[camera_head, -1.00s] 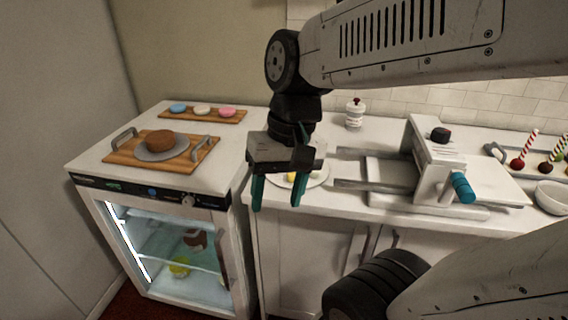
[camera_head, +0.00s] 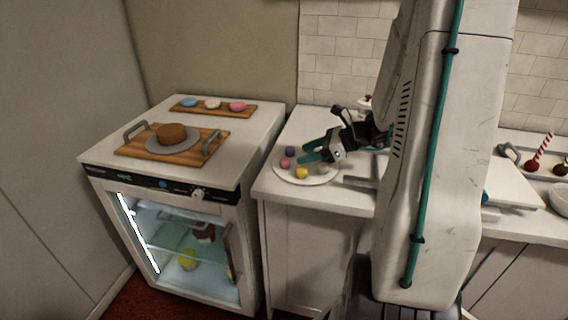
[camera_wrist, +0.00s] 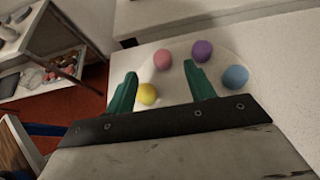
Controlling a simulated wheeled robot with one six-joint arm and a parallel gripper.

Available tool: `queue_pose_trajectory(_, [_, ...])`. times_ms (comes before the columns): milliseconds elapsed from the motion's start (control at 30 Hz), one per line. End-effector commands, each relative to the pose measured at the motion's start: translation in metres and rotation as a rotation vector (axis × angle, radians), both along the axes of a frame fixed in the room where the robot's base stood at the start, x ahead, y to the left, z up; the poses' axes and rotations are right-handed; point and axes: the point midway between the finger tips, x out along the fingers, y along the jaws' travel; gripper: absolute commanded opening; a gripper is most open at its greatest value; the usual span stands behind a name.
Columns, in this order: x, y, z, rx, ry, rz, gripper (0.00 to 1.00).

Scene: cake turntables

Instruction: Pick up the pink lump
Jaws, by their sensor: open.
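A round pink lump (camera_head: 285,163) sits on a white plate (camera_head: 320,181) on the counter, among other coloured balls. In the wrist view the pink lump (camera_wrist: 162,59) is just beyond the fingertips, roughly between them and not touched as far as I can tell. My gripper (camera_head: 302,151) reaches over the plate from the right with teal fingers spread; in the wrist view my gripper (camera_wrist: 160,69) is open and empty. A purple ball (camera_wrist: 202,50), a yellow ball (camera_wrist: 147,94) and a blue ball (camera_wrist: 236,77) are close by.
A brown cake (camera_head: 172,134) stands on a handled board atop a glass-door fridge (camera_head: 185,250). My arm hides much of the right counter.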

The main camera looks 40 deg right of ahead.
Motion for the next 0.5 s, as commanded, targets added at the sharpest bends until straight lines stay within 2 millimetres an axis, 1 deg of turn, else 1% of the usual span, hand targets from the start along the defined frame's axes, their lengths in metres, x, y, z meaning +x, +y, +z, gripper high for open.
queue_pose_trajectory(33, [0.004,0.005,-0.003,0.001,0.002,0.005,0.54])
queue_pose_trajectory(167, [0.015,0.012,-0.011,-0.001,0.002,0.007,0.54])
queue_pose_trajectory(400, [0.04,0.029,-0.029,-0.002,0.001,0.009,0.54])
queue_pose_trajectory(500, [0.045,0.033,-0.033,-0.003,0.001,0.008,0.54])
